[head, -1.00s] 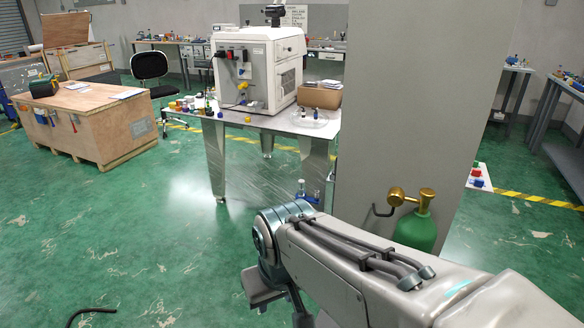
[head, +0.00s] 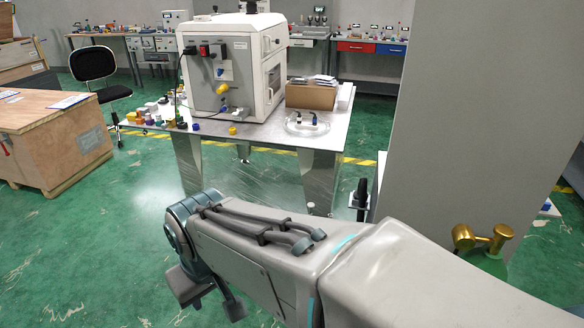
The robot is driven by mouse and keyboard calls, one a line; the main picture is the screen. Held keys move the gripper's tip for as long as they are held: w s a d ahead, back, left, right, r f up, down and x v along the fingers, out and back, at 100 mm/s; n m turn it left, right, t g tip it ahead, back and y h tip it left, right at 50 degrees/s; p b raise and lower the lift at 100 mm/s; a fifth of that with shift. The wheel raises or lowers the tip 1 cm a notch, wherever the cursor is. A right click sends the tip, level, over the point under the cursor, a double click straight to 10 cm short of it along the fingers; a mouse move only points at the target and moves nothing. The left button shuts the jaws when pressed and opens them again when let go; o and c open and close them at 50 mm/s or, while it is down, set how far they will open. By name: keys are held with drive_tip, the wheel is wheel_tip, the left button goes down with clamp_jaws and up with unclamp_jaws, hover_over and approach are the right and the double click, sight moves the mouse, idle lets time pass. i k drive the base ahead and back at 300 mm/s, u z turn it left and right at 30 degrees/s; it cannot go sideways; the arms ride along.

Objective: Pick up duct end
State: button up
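I cannot pick out a duct end for certain in the head view. The white machine (head: 215,75) on the metal table (head: 240,148) has cables and yellow fittings on its front. Several small coloured parts (head: 150,118) lie along the table's left edge. My arm crosses the lower middle of the picture. Dark grey parts at its far end (head: 208,293) hang below the joint, in front of the floor. They may belong to my gripper, but its fingers cannot be made out clearly. Nothing held can be seen.
A cardboard box (head: 311,95) and a clear tray (head: 307,126) with small bottles stand on the table's right side. A wooden crate (head: 50,145) and a black chair (head: 95,68) are at left. Green floor between is open.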

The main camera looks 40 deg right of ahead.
sight(355, 195)
drive_tip(key=z, duration=0.35)
drive_tip(key=i, duration=1.2)
drive_tip(key=z, duration=1.55)
drive_tip(key=i, duration=0.8)
drive_tip(key=z, duration=0.75)
